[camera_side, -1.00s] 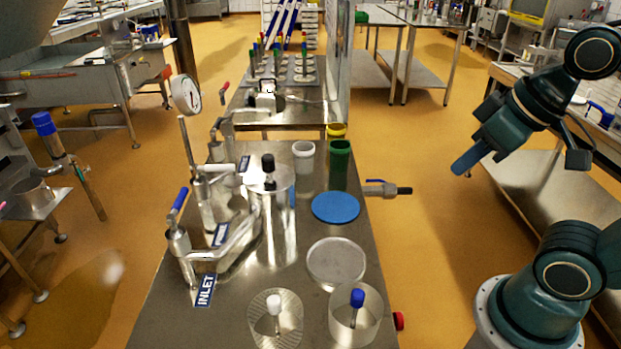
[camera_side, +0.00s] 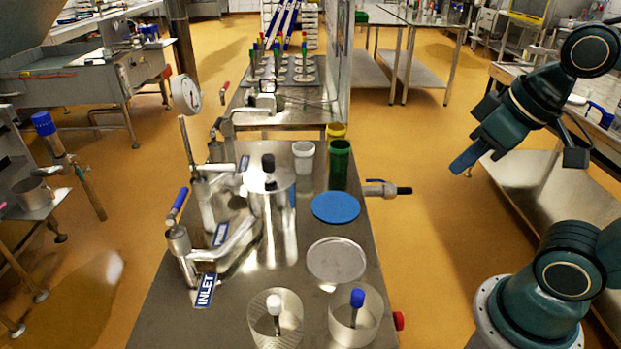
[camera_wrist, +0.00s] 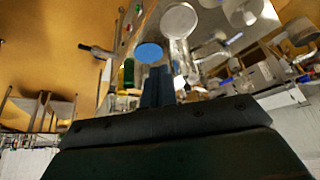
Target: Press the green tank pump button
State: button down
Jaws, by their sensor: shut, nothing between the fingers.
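My gripper (camera_side: 462,163) is in the air to the right of the steel table (camera_side: 385,262), with its fingers pointing down and left. Its fingers are together and empty, and they also show in the wrist view (camera_wrist: 157,72). In the wrist view, a small green spot (camera_wrist: 137,8) shows near the table's edge at the top, apart from the fingers; it looks like the green button but is too small to be sure. A red knob or button (camera_side: 399,320) sticks out from the table's right side. No green button is clearly visible in the side view.
The table holds a green cup (camera_side: 339,165), a blue disc (camera_side: 335,207), a steel disc (camera_side: 336,260), two clear moulds and steel piping. A valve with a black end (camera_side: 400,190) juts from its right edge. Open floor lies between table and arm.

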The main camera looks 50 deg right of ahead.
jog(key=w+d+f+g+y, duration=0.1)
jog(key=w+d+f+g, duration=0.15)
jog(key=w, duration=0.35)
jog(key=w+d+f+g+y, duration=0.1)
jog(key=w+d+f+g, duration=0.1)
jog(key=w+d+f, duration=0.3)
jog(key=w+d+f+m+g+y, duration=0.25)
jog(key=w+d+f, duration=0.25)
jog(key=f, duration=0.4)
jog(key=s+d+f+t+y, duration=0.1)
jog(key=s+d+f+y, duration=0.1)
jog(key=f, duration=0.7)
jog(key=s+d+f+m+y, duration=0.1)
jog(key=s+d+f+y, duration=0.1)
jog(key=f, duration=0.7)
jog(key=s+d+f+m+t+y, duration=0.1)
jog(key=s+f+y, duration=0.3)
jog(key=f, duration=0.5)
jog(key=shift+s+d+f+t, duration=0.15)
jog(key=shift+s+d+t, duration=0.2)
jog(key=shift+d, duration=0.15)
jog(key=shift+y, duration=0.25)
jog(key=w+a, duration=0.6)
jog(key=shift+w+a, duration=0.2)
dwell(1.7)
